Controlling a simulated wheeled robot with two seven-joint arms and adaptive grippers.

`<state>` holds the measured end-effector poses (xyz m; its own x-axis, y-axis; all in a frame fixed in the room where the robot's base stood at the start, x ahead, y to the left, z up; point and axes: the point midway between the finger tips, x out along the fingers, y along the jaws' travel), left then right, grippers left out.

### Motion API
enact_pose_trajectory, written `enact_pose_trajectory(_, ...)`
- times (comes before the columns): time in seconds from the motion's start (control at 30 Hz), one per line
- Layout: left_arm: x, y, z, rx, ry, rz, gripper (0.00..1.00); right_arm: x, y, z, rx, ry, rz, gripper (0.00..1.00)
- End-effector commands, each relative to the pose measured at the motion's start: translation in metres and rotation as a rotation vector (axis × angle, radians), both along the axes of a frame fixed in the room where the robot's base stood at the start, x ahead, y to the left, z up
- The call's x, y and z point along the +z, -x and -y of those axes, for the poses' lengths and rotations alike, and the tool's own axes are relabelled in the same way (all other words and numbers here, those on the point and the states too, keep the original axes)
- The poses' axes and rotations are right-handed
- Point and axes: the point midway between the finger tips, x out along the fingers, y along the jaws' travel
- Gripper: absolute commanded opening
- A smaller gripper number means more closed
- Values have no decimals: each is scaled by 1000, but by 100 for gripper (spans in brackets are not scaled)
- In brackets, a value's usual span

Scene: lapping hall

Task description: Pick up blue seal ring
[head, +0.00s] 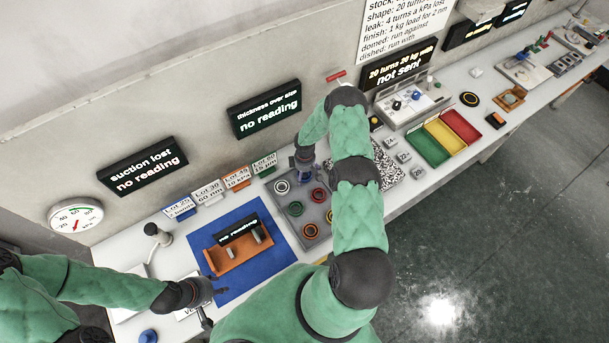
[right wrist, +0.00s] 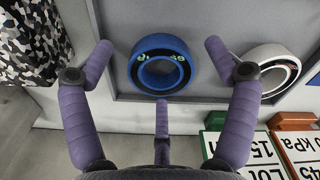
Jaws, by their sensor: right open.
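The blue seal ring (right wrist: 134,65) lies flat in the grey tray (right wrist: 118,30) in the right wrist view, near the tray's edge. My right gripper (right wrist: 160,72) is open, with purple fingers spread to either side of the ring and a third finger below it; none visibly touches it. In the head view my right gripper (head: 304,160) is over the back of the tray (head: 283,205) and hides the blue ring there. My left gripper (head: 208,291) is at lower left, by the front of the blue mat; its opening is unclear.
Lot signs (head: 236,178) stand behind. A blue mat (head: 228,288) is left, a speckled plate (head: 391,172) right.

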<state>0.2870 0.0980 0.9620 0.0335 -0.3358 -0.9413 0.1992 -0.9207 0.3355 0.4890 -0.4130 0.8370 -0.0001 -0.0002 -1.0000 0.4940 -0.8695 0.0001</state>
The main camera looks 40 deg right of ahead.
Motion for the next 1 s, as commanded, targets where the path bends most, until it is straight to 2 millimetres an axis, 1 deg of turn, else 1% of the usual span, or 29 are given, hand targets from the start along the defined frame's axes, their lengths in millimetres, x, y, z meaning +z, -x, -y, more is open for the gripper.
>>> enact_pose_trajectory(0.03,0,0,0,0,0,0,40,0,0,0,0,0,0,87)
enact_pose_trajectory(0.07,0,0,0,0,0,0,40,0,0,0,0,0,0,79)
enact_pose_trajectory(0.1,0,0,0,0,0,0,40,0,0,0,0,0,0,68)
enact_pose_trajectory(0.17,0,0,0,0,0,0,40,0,0,0,0,0,-1,51)
enact_pose_trajectory(0.2,0,0,0,0,0,0,40,0,1,0,0,0,-1,39)
enact_pose_trajectory(0.23,0,0,0,0,0,0,40,0,1,0,0,-1,-2,31)
enact_pose_trajectory(0.27,0,0,0,0,0,0,40,0,1,0,0,-1,-2,26)
enact_pose_trajectory(0.6,0,0,0,0,0,0,40,-1,2,-1,1,-2,-5,25)
enact_pose_trajectory(0.73,-2,0,0,0,0,0,40,2,2,-1,1,-3,-5,25)
enact_pose_trajectory(0.87,-4,0,0,0,0,0,40,10,1,-1,1,0,-1,25)
enact_pose_trajectory(1.0,-9,0,0,0,0,0,40,24,-1,0,0,0,0,25)
